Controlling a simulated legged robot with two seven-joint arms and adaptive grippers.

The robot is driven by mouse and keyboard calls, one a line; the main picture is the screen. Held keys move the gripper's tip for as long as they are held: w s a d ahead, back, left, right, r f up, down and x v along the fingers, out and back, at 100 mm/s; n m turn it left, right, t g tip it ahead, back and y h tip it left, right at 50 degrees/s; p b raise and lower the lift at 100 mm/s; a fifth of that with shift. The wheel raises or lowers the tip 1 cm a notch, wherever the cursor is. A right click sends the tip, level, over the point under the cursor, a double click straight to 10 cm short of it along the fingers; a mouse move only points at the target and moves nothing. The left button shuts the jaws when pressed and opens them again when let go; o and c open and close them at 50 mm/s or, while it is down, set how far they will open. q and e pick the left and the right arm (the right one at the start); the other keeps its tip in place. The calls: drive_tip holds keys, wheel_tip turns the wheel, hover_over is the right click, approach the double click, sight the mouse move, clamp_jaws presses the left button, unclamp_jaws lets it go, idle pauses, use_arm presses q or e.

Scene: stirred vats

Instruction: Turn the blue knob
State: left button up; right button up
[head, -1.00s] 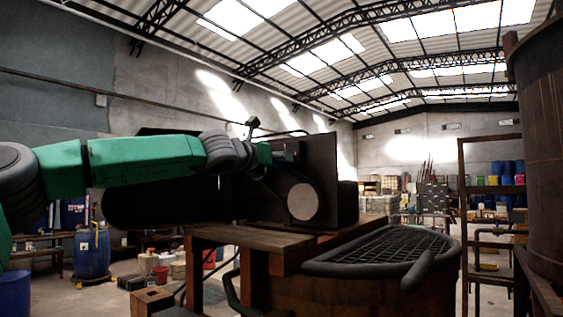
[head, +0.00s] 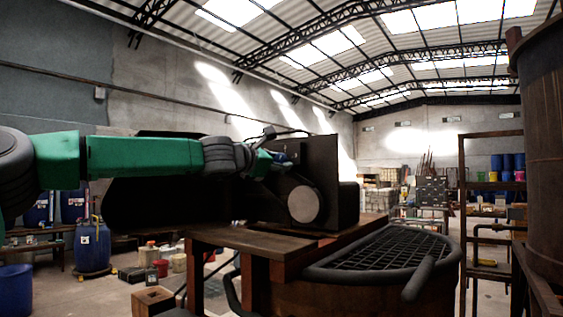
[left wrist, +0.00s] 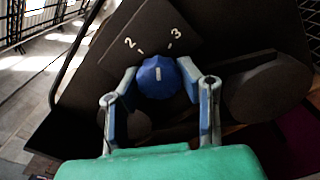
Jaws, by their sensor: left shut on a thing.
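The blue knob (left wrist: 158,77) sits on a dark panel (left wrist: 150,35) marked with the numbers 2 and 3. A white line on the knob points up toward the space between the two numbers. My left gripper (left wrist: 160,88) is shut on the knob, one finger on each side of it. In the head view my left gripper (head: 272,160) is at the dark machine (head: 322,165), and the knob is hard to make out there. My right gripper is not in view.
A round vat with a black grate (head: 385,250) stands at the front right, beside a wooden platform (head: 235,236). A tall dark tank (head: 545,150) is at the right edge. Blue barrels (head: 92,245) stand at the left on the floor.

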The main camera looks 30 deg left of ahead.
use_arm(q)
drive_tip(key=m, duration=0.4)
drive_tip(key=shift+m, duration=0.7)
drive_tip(key=shift+f, duration=0.2)
drive_tip(key=o, duration=1.2)
drive_tip(key=shift+s+r, duration=0.2)
drive_tip(key=shift+s, duration=0.1)
drive_tip(key=s, duration=0.7)
drive_tip(key=s+a, duration=0.1)
drive_tip(key=s, duration=0.3)
drive_tip(key=shift+s+f, duration=0.1)
drive_tip(key=shift+s, duration=0.15)
